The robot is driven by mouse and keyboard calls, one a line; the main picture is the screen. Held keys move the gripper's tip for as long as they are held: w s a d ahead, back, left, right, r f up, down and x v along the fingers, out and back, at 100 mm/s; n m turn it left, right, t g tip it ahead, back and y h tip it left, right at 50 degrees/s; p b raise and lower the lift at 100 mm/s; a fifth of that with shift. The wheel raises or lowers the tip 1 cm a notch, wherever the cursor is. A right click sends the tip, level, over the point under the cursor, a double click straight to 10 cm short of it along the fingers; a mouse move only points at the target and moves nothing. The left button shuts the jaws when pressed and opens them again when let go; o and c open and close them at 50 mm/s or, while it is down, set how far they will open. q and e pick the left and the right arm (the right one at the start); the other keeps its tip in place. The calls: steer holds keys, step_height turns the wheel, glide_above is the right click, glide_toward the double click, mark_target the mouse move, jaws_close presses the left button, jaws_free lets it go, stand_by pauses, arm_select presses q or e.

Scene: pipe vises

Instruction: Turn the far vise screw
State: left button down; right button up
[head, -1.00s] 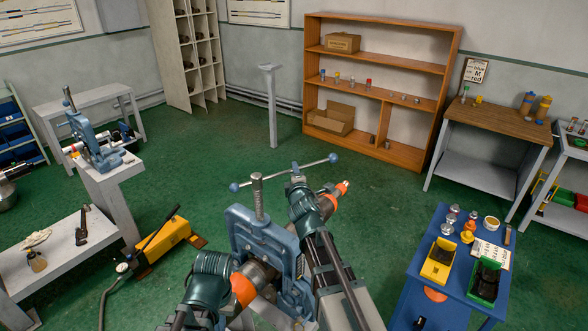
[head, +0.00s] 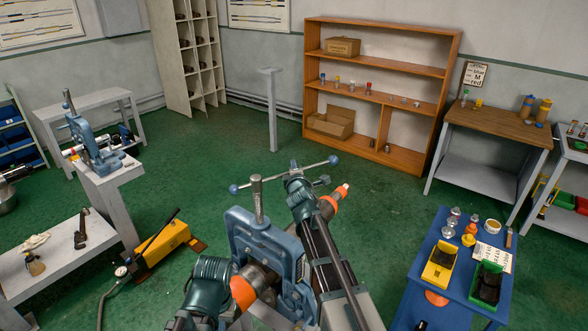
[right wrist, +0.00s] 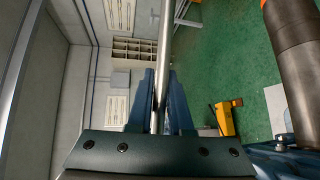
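The blue pipe vise (head: 258,235) in front of me has an upright metal screw (head: 257,205) with a crossbar (head: 250,184) through its top, tipped with blue balls. My right gripper (head: 296,174) is at the right part of this bar. In the right wrist view its fingers (right wrist: 159,100) lie close on both sides of a metal rod. A pipe (right wrist: 288,70) with orange bands runs by the vise. A second blue vise (head: 92,145) stands on a bench at the left, with its own upright screw (head: 69,102). My left arm is beside the front vise; its fingertips are hidden.
A yellow foot pump (head: 166,246) with a hose lies on the floor at the left. A blue cart (head: 450,293) with bins stands at the right. A wooden shelf (head: 382,25) and a thin stand (head: 271,110) are farther back. Green floor (head: 225,155) between is open.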

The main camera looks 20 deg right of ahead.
jaws_close()
stand_by(1.2)
